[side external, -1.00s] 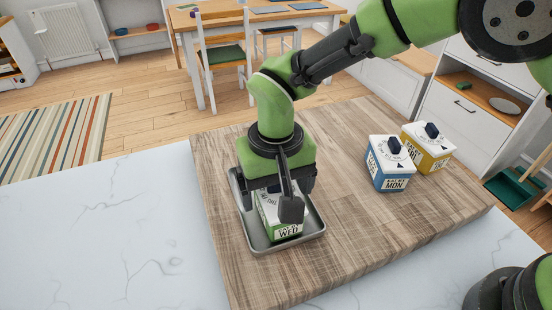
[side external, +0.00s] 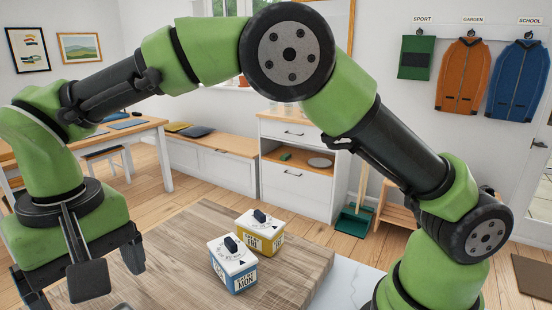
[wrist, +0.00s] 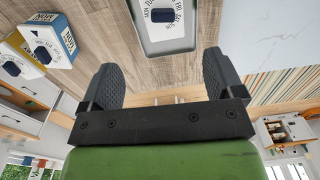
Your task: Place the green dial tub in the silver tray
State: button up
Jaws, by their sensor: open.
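The green dial tub (wrist: 163,14), seen in the wrist view as a white lid with a dark blue dial, is inside the silver tray (wrist: 167,48) at the top of the picture. The picture's edge cuts off both. My gripper (wrist: 160,82) is open, its two dark fingers spread wide with nothing between them, apart from the tub. In the side external view my gripper (side external: 82,274) is at the lower left, above the wooden board. The green tub and the tray are outside that view.
A blue tub (side external: 233,265) and a yellow tub (side external: 260,233) stand close together on the wooden board (side external: 190,240). Both also show in the wrist view, the blue one (wrist: 47,40) and the yellow one (wrist: 22,58). Board around them is clear.

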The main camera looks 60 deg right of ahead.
jog(key=s+d+r+m+t+y, duration=0.1)
jog(key=d+r, duration=0.8)
jog(key=s+d+r+m+t, duration=0.2)
jog(key=s+d+t, duration=0.4)
jog(key=s+d, duration=0.7)
jog(key=s, duration=0.3)
jog(key=shift+d+m+y, duration=0.15)
jog(key=shift+m+y, duration=0.15)
jog(key=shift+y, duration=0.1)
